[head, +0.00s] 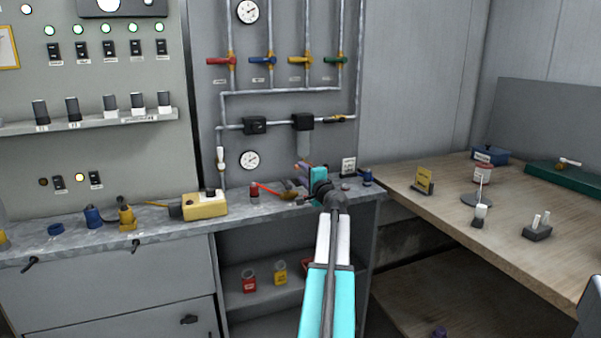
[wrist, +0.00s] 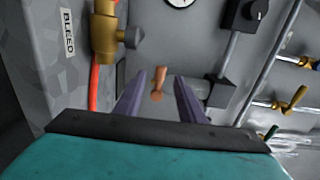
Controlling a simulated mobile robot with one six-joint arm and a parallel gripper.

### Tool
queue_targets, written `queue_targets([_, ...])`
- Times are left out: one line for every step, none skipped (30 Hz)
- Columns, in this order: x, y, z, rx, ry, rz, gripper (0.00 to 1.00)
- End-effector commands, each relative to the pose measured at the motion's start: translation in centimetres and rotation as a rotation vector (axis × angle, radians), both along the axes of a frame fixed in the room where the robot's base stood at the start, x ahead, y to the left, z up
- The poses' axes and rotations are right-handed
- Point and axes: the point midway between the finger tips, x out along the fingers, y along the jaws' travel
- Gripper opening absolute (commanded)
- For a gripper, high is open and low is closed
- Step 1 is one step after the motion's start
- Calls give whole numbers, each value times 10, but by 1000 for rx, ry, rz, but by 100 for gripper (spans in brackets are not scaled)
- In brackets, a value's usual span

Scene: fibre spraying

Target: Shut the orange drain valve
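The orange drain valve shows in the wrist view as a small copper-orange handle (wrist: 158,84) beyond my gripper, in line with the gap between the fingers. My gripper (wrist: 160,76) is open, its two purple-grey fingers apart with nothing clearly held. I cannot tell whether the handle is between the fingertips or just past them. In the head view my gripper (head: 304,168) is below the clear filter bowl (head: 303,145) on the wall panel. My wrist and fingers mostly hide the drain valve there.
A brass valve (wrist: 104,30) with a red hose (wrist: 93,88) and a BLEED label (wrist: 68,32) is left of the fingers in the wrist view. In the head view a yellow box (head: 205,206) sits on the grey bench. A wooden table (head: 470,215) stands right.

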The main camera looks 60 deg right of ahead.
Motion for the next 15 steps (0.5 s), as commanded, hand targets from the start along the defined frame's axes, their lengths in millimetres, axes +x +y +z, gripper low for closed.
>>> queue_targets([-6,5,0,0,0,-1,36])
queue_targets([-9,7,0,0,0,-1,36])
queue_targets([-13,10,0,-1,-1,-2,36])
queue_targets([-15,11,0,-1,-1,-2,36])
queue_targets([-18,13,0,-1,-1,-2,36])
queue_targets([-21,16,0,-1,-1,-2,36])
queue_targets([-24,18,0,-1,-1,-2,36])
queue_targets([-26,20,0,-1,-1,-2,36])
queue_targets([-29,23,0,0,0,-1,36])
queue_targets([-32,25,0,0,0,-1,36])
queue_targets([-35,27,0,0,0,-1,36])
queue_targets([-38,29,0,0,0,-1,36])
queue_targets([-41,31,0,0,0,-1,36])
queue_targets([-43,33,0,0,0,-2,36])
queue_targets([-46,35,0,0,0,-2,36])
